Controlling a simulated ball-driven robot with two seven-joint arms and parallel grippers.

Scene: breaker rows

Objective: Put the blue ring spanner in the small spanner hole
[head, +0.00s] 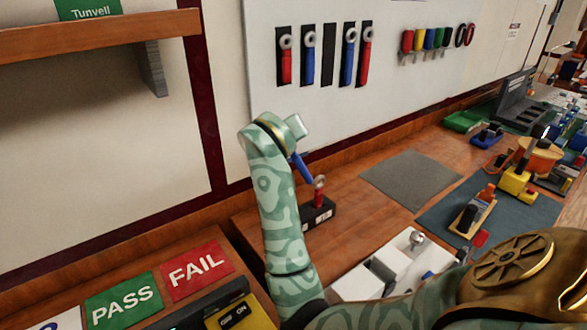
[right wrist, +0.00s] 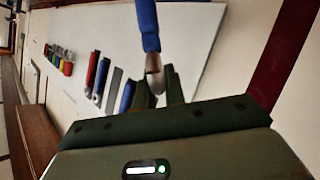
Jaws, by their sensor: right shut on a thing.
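The blue ring spanner (right wrist: 148,28) is in my right gripper (right wrist: 166,88). The right wrist view shows its silver end between the shut fingers and its blue handle extending away from them. In the head view its blue handle (head: 302,168) slants down from beneath my wrist, above the bench. The fingers are hidden there behind my arm. The handle's lower end appears close to a black block (head: 318,216), in which a red spanner (head: 319,190) stands upright, ring up. I cannot make out the small hole. My left gripper is out of view.
The wall board (head: 410,85) holds red and blue spanners around an empty dark slot (head: 329,54). A white tray (head: 365,287) stands in front of the block. A grey mat (head: 411,180) lies clear to the right. PASS (head: 123,300) and FAIL (head: 197,270) signs are at lower left.

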